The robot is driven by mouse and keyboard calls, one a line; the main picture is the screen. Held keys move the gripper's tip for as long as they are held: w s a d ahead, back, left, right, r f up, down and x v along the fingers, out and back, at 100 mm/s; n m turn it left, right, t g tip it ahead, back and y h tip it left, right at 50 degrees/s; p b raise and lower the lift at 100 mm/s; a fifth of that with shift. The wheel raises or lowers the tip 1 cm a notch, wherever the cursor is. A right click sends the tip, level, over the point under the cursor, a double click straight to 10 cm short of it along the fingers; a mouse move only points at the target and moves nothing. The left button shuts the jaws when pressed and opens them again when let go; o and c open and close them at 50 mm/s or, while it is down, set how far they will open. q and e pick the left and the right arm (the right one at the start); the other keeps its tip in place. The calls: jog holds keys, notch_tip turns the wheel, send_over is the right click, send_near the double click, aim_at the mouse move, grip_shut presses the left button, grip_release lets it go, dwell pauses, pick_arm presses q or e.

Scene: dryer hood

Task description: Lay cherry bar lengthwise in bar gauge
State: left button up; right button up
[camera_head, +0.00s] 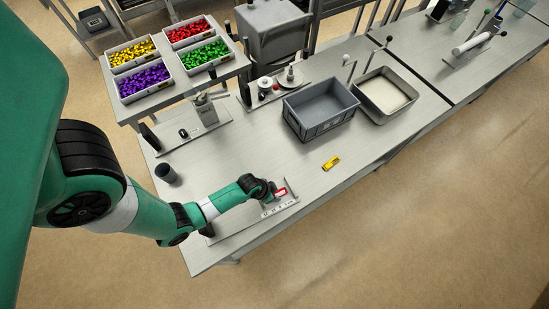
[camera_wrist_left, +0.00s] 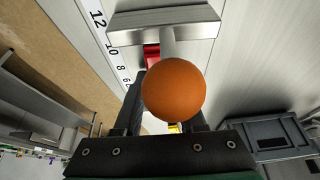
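The bar gauge (camera_head: 281,208) is a pale numbered strip near the table's front edge; its scale (camera_wrist_left: 116,50) runs along the left in the wrist view. The red cherry bar (camera_head: 281,191) is at the gauge, right beside my left gripper (camera_head: 271,190). In the wrist view a small red part of the bar (camera_wrist_left: 152,56) shows close to the left fingertip. A round orange knob (camera_wrist_left: 174,92) on a metal stem with a crosspiece (camera_wrist_left: 163,24) hides most of the space between my fingers. I cannot tell whether they grip the bar. My right gripper is out of view.
A yellow bar (camera_head: 331,163) lies on open table right of the gauge. A grey crate (camera_head: 320,127) and a metal tray (camera_head: 410,95) stand behind it. A dark cup (camera_head: 165,173) is at the left. Bins of coloured sweets (camera_head: 145,82) stand at the back left.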

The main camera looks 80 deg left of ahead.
pick_arm(q)
jog(key=o, duration=0.3)
jog(key=shift+o, duration=0.2)
jog(key=shift+r, duration=0.1)
jog(key=p+v, duration=0.5)
jog(key=v, duration=0.2)
jog(key=shift+s+r+p, duration=0.1)
jog(key=shift+r+p, duration=0.2)
jog(key=shift+r, duration=0.05)
